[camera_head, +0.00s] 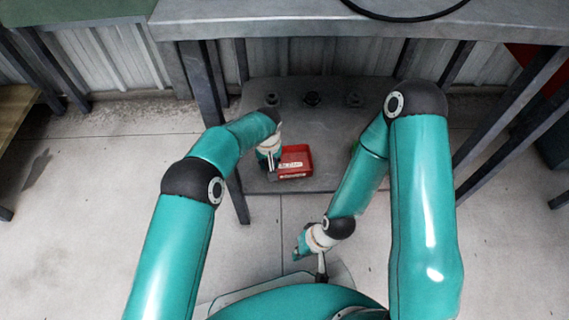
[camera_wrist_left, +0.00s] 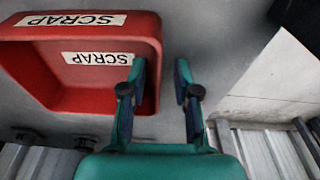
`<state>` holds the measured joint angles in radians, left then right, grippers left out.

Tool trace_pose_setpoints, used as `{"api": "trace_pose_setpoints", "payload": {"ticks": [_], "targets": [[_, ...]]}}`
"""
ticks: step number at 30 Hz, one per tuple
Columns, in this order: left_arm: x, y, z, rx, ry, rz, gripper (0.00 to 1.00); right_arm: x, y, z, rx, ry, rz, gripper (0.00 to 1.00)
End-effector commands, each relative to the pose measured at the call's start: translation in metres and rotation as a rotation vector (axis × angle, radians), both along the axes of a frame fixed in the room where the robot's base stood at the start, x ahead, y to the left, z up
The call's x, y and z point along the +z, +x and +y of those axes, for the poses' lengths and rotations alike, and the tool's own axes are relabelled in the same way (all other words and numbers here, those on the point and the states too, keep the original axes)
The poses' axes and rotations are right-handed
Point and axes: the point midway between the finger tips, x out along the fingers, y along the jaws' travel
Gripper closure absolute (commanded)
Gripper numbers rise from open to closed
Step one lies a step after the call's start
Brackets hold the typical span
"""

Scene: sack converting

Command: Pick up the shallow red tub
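The shallow red tub (camera_head: 297,158) sits on the grey lower shelf under the bench, near its front edge. In the left wrist view the tub (camera_wrist_left: 85,98) carries white SCRAP labels. My left gripper (camera_wrist_left: 158,80) is open, and the tub's right wall shows between its two fingers. One finger overlaps the inside of the tub and the other is outside; I cannot tell whether either touches. In the head view my left gripper (camera_head: 271,165) is at the tub's left side. My right gripper (camera_head: 321,268) hangs low, near my base, away from the tub; its opening is unclear.
The lower shelf (camera_head: 310,112) has several dark round parts along its back, one being a black piece (camera_head: 312,98). The grey bench top (camera_head: 300,18) is above, with a black cable (camera_head: 405,17). Dark bench legs (camera_head: 236,190) stand at both sides. Floor in front is clear.

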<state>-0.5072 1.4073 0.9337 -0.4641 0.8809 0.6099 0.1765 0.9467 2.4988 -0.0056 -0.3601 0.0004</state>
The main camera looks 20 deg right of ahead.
Motion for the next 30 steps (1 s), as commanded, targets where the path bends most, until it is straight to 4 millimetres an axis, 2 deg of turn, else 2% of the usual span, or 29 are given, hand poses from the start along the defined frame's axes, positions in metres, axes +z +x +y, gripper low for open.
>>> {"api": "trace_pose_setpoints", "payload": {"ticks": [1,4,5,19,23,30], "targets": [[0.000,0.000,-0.001,-0.001,0.000,0.000,0.82,0.000,0.000,0.000,0.000,0.000,0.000,1.00],[0.000,0.000,-0.001,-0.002,0.000,0.001,0.98,0.000,0.000,0.000,0.000,0.000,0.000,1.00],[0.000,0.000,-0.001,-0.002,0.000,0.001,1.00,0.000,0.000,0.000,0.000,0.000,0.000,1.00],[0.004,0.000,-0.002,-0.003,-0.001,-0.001,1.00,0.002,0.000,0.000,0.000,0.000,0.000,1.00],[0.018,0.000,-0.002,-0.002,-0.001,-0.002,1.00,0.009,0.000,0.000,0.000,0.000,0.000,1.00],[0.064,0.000,-0.002,-0.003,-0.001,-0.002,1.00,0.031,0.000,0.000,0.000,0.000,0.000,1.00]]}}
